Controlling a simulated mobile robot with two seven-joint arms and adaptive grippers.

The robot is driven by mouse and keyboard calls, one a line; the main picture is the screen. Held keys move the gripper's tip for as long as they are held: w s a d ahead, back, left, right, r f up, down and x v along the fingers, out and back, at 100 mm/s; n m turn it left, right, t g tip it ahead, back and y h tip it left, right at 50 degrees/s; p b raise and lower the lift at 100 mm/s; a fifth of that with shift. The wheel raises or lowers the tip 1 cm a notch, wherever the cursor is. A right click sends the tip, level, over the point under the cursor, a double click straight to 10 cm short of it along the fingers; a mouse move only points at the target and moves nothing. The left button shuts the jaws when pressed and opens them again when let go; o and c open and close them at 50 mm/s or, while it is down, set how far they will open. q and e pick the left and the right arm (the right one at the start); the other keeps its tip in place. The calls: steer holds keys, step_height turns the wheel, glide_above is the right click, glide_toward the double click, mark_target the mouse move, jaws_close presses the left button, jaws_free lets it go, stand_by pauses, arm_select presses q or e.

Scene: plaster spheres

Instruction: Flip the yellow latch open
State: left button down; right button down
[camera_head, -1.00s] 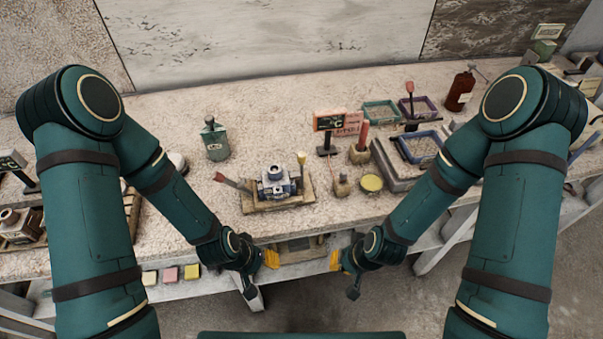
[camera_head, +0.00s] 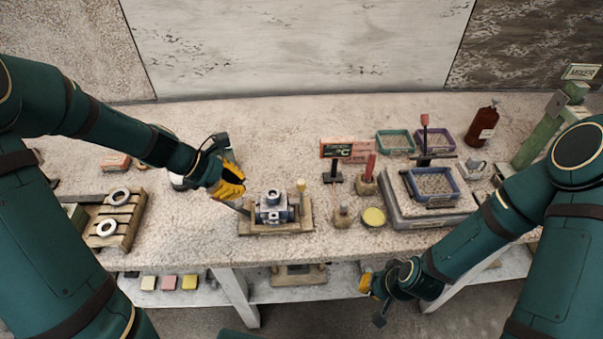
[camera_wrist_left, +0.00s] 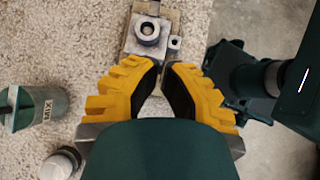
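The yellow latch (camera_head: 301,186) stands upright as a small knob at the right end of a grey metal mould (camera_head: 272,208) on a wooden base. My left gripper (camera_head: 240,187) is just left of the mould, apart from the latch. In the left wrist view, its yellow fingers (camera_wrist_left: 160,66) meet almost tip to tip below the mould (camera_wrist_left: 148,32). A dark lever sticks out of the mould's left end and goes out of sight under the gripper; I cannot tell if they touch. My right gripper (camera_head: 366,284) hangs in front of the table's front edge, its fingertips unclear.
A black-stemmed sign (camera_head: 334,150), a red-handled tool (camera_head: 369,170) and a yellow disc (camera_head: 373,217) stand right of the mould. Trays (camera_head: 435,185) lie further right. A wooden rack with rings (camera_head: 112,215) is at left. The table behind the mould is clear.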

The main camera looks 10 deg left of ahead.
mark_target(271, 197)
arm_select(q)
steer(key=r, duration=0.1)
steer(key=w+r+n, duration=0.1)
steer(key=shift+w+a+r+t+h, duration=0.15)
steer(key=shift+a+r+t+h, duration=0.05)
steer(key=shift+r+t+h, duration=0.15)
arm_select(e)
steer(key=shift+w+d, duration=0.15)
steer(key=shift+w, duration=0.15)
